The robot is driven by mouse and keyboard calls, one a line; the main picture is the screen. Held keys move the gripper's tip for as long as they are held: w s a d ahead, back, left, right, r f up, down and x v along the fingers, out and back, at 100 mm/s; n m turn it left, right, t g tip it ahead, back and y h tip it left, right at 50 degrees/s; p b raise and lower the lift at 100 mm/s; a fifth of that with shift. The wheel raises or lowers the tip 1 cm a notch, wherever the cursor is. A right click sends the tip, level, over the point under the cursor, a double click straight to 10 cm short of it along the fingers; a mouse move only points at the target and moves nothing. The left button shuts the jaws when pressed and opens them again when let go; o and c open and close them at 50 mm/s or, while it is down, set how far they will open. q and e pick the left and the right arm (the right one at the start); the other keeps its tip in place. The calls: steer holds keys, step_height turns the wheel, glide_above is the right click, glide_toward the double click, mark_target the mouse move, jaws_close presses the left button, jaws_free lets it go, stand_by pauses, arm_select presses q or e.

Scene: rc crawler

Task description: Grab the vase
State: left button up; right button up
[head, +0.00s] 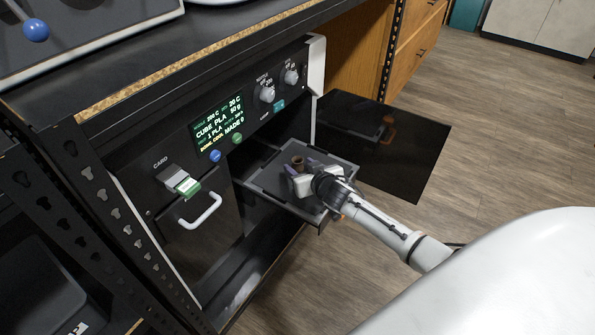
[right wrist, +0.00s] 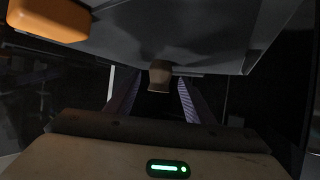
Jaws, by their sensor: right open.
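The vase (head: 298,162) is small and brown with a dark opening, and stands on the grey pull-out tray (head: 262,178) of the black machine. My right gripper (head: 301,166) reaches in over the tray from the right, with its purple fingers apart. The vase shows at the fingertips, roughly between them; I cannot tell whether either finger touches it. In the right wrist view the vase (right wrist: 160,76) is ahead, centred between the two open fingers (right wrist: 159,88). My left gripper is not in view.
An orange handle (right wrist: 48,18) shows close by in the right wrist view. A dark glossy door (head: 400,150) stands open right of the tray. The machine front has a lit screen (head: 218,124), knobs and a white handle (head: 200,212). A workbench edge (head: 200,62) lies above.

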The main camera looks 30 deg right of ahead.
steer(key=shift+w+d+f, duration=0.1)
steer(key=shift+w+f, duration=0.1)
steer(key=shift+w, duration=0.25)
steer(key=c, duration=1.1)
steer(key=shift+r, duration=0.1)
